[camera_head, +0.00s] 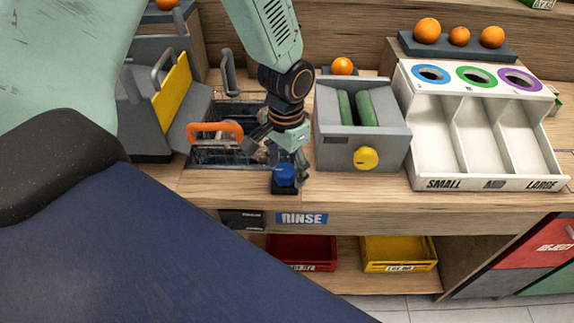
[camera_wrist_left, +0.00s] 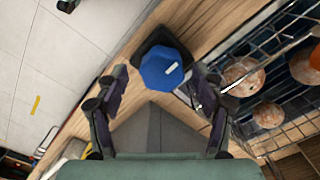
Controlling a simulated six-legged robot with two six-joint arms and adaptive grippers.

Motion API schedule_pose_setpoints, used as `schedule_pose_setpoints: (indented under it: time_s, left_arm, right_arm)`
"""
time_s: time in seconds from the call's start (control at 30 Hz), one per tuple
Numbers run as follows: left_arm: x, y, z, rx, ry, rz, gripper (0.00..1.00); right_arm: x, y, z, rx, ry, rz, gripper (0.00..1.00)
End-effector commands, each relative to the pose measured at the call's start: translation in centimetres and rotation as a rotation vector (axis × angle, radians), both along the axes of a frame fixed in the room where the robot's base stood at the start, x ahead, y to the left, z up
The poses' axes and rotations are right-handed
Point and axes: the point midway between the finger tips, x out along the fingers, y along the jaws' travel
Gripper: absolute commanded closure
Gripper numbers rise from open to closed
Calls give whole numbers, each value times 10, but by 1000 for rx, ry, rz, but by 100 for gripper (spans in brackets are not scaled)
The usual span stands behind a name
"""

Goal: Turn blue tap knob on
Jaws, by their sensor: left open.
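The blue tap knob (camera_head: 285,175) sits on a small black base at the front edge of the counter, above the RINSE label. My right gripper is not in view.
A wire basket (camera_wrist_left: 285,75) with several oranges lies beside the knob, with an orange handle (camera_head: 215,131). A grey roller box (camera_head: 335,150) with a yellow knob (camera_head: 366,158) stands to the right. A white sorting tray (camera_head: 480,150) is farther right.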

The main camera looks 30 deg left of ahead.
Motion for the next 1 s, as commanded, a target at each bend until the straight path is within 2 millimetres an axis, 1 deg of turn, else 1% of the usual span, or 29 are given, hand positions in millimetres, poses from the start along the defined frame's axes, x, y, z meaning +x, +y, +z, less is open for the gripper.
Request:
schedule_pose_setpoints:
  time_s: [0.17,0.8,1.0]
  left_arm:
    - [2,0,0,0,-1,1,31]
    - [2,0,1,0,1,1,86]
    - [1,0,1,0,2,6,86]
  right_arm:
    - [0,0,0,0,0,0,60]
    - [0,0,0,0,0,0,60]
    - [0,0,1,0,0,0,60]
